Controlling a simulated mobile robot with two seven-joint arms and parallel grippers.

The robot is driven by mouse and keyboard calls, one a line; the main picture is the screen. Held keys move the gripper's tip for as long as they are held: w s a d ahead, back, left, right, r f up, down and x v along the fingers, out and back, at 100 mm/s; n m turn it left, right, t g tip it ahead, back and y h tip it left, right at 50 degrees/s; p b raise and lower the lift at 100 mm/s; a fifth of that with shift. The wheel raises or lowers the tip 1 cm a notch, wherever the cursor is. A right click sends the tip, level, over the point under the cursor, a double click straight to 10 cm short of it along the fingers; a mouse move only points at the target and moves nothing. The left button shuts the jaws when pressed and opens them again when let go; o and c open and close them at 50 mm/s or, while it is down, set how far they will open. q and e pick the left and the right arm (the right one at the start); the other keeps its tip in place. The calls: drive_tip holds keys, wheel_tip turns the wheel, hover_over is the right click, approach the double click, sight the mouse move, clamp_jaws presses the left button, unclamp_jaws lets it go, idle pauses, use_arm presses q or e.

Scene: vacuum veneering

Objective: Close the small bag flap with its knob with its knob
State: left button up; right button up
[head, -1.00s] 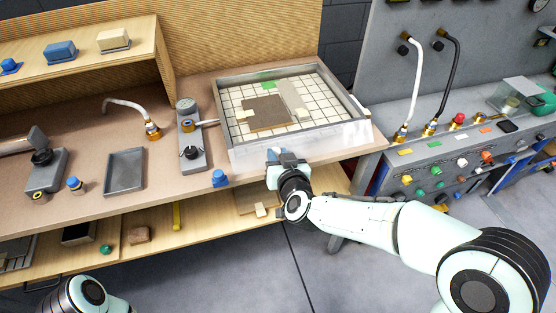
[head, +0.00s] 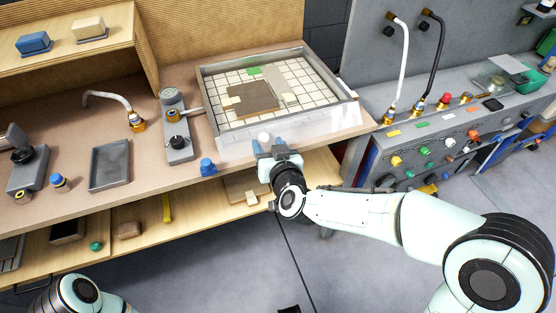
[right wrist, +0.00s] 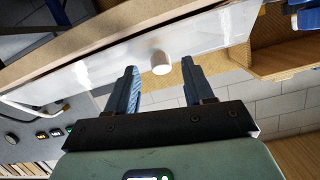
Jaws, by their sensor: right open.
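The small bag flap (head: 318,128) is a translucent sheet along the front of the shallow tray with the white grid. In the right wrist view the knob (right wrist: 161,63) sticks out from the pale flap (right wrist: 100,75). It appears between the two blue fingertips of my right gripper (right wrist: 159,68), which is open. I cannot tell whether the fingers reach around the knob. My left arm shows at the bottom left, but its gripper is out of view.
The tray (head: 207,95) holds a brown panel (head: 252,97) on the grid. A blue knob-like piece (head: 207,166) stands to the left of the flap. A shelf (head: 150,215) runs below the table. A control console (head: 440,130) with hoses stands at the right.

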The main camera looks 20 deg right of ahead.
drive_tip(key=p+v, duration=0.2)
drive_tip(key=v, duration=0.9)
drive_tip(key=shift+s, duration=0.25)
drive_tip(key=shift+r, duration=0.1)
